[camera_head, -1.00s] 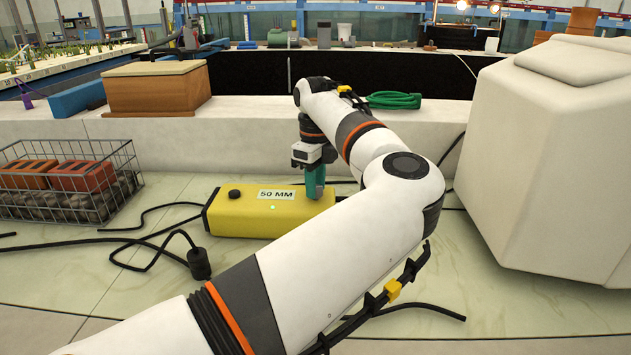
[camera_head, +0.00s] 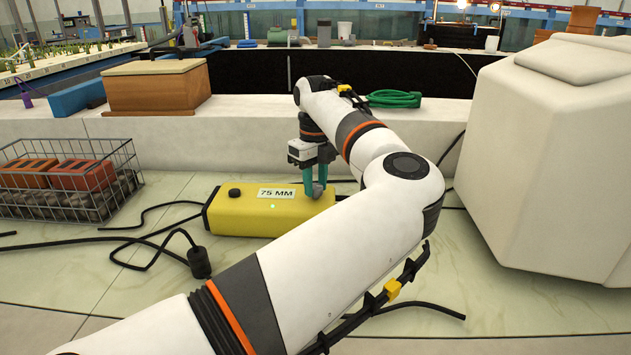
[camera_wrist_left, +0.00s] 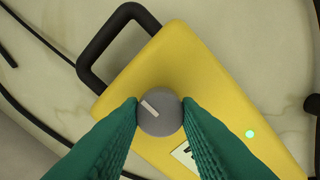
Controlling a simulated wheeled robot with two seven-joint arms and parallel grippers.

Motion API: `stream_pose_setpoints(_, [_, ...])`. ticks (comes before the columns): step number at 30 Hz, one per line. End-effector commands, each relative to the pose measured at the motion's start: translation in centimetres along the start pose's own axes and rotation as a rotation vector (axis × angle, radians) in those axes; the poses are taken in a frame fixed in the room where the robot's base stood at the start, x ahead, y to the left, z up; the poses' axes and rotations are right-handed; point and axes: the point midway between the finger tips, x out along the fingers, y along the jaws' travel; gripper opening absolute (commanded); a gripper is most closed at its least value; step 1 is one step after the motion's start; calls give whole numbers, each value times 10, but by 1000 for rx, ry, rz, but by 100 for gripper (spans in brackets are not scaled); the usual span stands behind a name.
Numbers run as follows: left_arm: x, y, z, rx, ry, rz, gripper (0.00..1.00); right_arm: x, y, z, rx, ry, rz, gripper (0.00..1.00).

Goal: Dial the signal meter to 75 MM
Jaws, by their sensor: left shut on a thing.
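The yellow signal meter (camera_head: 240,217) lies on the pale tiled floor, and its label (camera_head: 277,193) reads 75 MM. A small green light shows on its top. In the left wrist view the meter's yellow top (camera_wrist_left: 205,70) carries a round grey knob (camera_wrist_left: 160,118) with a pale pointer mark aimed to the upper left. My left gripper (camera_head: 316,190) is over the right end of the meter, pointing down. In the left wrist view its green fingers (camera_wrist_left: 160,116) are shut on the knob from both sides. My right gripper is not in view.
A black knob (camera_head: 235,193) sits on the meter's left end. A wire basket of bricks (camera_head: 75,180) stands at left. A black cable with a plug (camera_head: 199,262) lies in front. A large white block (camera_head: 560,170) fills the right side.

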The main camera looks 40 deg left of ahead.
Motion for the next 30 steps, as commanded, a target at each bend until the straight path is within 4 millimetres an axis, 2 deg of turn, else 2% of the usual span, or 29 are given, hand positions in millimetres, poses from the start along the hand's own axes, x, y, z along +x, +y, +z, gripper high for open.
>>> stream_pose_setpoints(2, [0, 0, 0, -1, 0, 1, 7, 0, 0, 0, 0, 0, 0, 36])
stream_pose_setpoints(3, [0, 0, 0, -1, 0, 1, 33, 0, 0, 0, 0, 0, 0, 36])
stream_pose_setpoints(6, [0, 0, 0, -1, 0, 1, 49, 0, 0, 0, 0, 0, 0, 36])
stream_pose_setpoints(7, [0, 0, 0, -1, 0, 1, 52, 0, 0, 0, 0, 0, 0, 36])
stream_pose_setpoints(17, [-4, 0, 0, -1, 0, 1, 52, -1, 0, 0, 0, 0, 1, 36])
stream_pose_setpoints(20, [-16, 0, 0, -1, 1, 3, 52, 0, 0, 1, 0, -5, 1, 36])
stream_pose_setpoints(30, [-88, 0, -1, -1, 1, 3, 52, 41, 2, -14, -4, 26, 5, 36])
